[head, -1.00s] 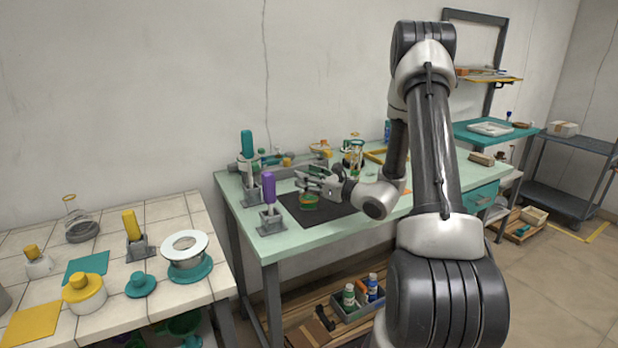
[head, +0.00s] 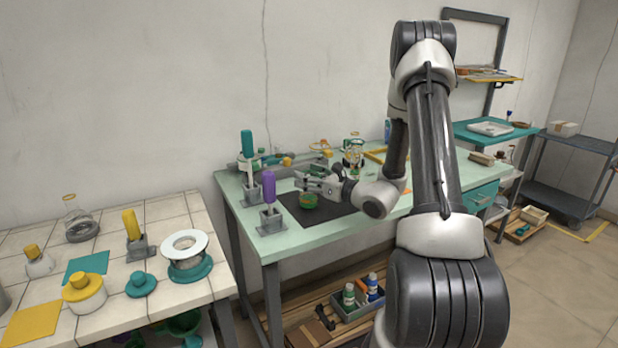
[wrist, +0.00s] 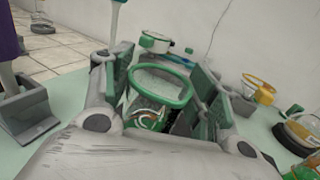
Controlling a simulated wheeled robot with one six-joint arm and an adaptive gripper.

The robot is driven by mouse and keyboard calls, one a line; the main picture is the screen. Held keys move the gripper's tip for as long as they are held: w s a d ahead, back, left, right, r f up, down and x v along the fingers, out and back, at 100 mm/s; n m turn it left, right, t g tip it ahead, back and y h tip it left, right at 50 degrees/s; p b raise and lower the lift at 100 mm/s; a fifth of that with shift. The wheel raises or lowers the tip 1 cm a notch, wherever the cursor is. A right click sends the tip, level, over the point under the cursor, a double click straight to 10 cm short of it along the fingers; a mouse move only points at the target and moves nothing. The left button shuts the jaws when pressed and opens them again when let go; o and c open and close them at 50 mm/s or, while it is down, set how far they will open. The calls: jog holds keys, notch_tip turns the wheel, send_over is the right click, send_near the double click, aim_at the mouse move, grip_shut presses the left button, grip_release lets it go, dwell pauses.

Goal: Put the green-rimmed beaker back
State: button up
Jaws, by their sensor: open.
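The green-rimmed beaker (head: 308,203) stands upright on the dark mat (head: 337,210) on the pale green bench. My gripper (head: 306,181) is at the beaker, reaching in from the right, with its fingers partly over it in the head view. In the wrist view my gripper (wrist: 160,82) is open, with a finger on each side of the beaker (wrist: 178,101). The green rim shows between the fingers. The lower part of the beaker is partly hidden by the gripper, and I cannot tell whether the fingers touch the glass.
A purple-handled tool in a grey holder (head: 270,218) and a teal-handled one (head: 247,145) stand left of the mat. Glassware with yellow and green parts (head: 352,160) stands behind. A tiled table (head: 110,262) is at left. The mat's front part is clear.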

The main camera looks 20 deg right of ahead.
jog(key=shift+s, duration=0.15)
jog(key=v, duration=0.8)
dwell(1.9)
jog(key=shift+s+d, duration=0.1)
jog(key=shift+d, duration=0.05)
jog(key=v, duration=1.2)
